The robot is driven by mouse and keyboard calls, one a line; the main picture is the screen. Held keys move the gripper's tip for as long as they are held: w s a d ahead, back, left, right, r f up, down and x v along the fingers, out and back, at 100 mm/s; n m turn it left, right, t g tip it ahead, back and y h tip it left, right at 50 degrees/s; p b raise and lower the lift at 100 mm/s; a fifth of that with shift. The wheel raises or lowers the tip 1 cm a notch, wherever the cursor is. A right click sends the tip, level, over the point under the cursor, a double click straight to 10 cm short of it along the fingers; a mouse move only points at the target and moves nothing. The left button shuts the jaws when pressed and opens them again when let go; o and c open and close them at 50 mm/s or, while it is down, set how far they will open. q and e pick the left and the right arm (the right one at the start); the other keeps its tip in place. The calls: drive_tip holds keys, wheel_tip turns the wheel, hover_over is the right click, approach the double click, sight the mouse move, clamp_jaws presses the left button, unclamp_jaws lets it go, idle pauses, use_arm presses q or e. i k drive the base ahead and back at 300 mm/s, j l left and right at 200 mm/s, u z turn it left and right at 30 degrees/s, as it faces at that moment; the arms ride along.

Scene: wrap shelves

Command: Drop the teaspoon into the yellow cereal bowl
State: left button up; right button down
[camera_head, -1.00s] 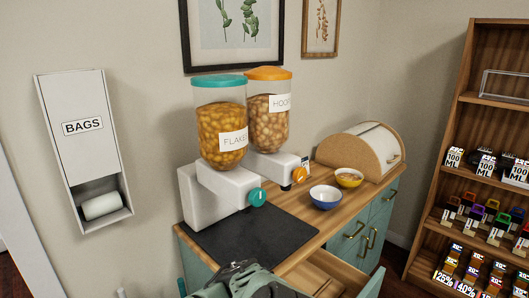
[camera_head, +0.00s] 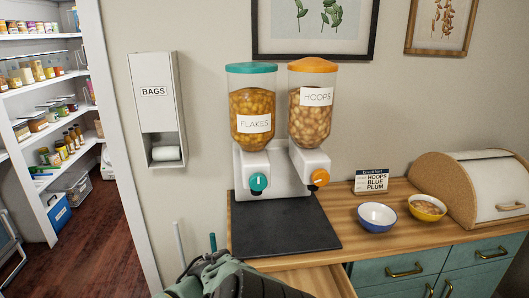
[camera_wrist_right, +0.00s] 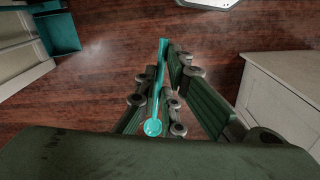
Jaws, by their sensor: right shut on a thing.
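The yellow cereal bowl (camera_head: 428,207) stands on the wooden counter at the right and has cereal in it. In the right wrist view the teal teaspoon (camera_wrist_right: 153,127) lies between the fingers of my right gripper (camera_wrist_right: 164,80), which is shut on it. The spoon's round end is toward the camera and its handle points away, over the dark wood floor. Part of my arm (camera_head: 235,278) shows at the bottom of the head view, left of and well apart from the bowl. My left gripper cannot be made out.
A blue bowl (camera_head: 377,218) stands just left of the yellow one. A small sign (camera_head: 380,182) is behind them and a bread box (camera_head: 465,190) is to the right. Two cereal dispensers (camera_head: 280,130) stand behind a black mat (camera_head: 285,225). An open drawer (camera_head: 310,282) juts out in front.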

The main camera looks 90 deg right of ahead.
sight(432, 204)
drive_tip(key=k+u, duration=0.25)
drive_tip(key=k, duration=1.7)
drive_tip(key=k+z, duration=0.1)
drive_tip(key=z, duration=0.35)
drive_tip(key=k+l+z, duration=0.1)
drive_tip(key=z, duration=0.3)
drive_tip(key=k+l+z, duration=0.1)
drive_tip(key=z, duration=0.35)
drive_tip(key=k+l+z, duration=0.1)
drive_tip(key=z, duration=0.35)
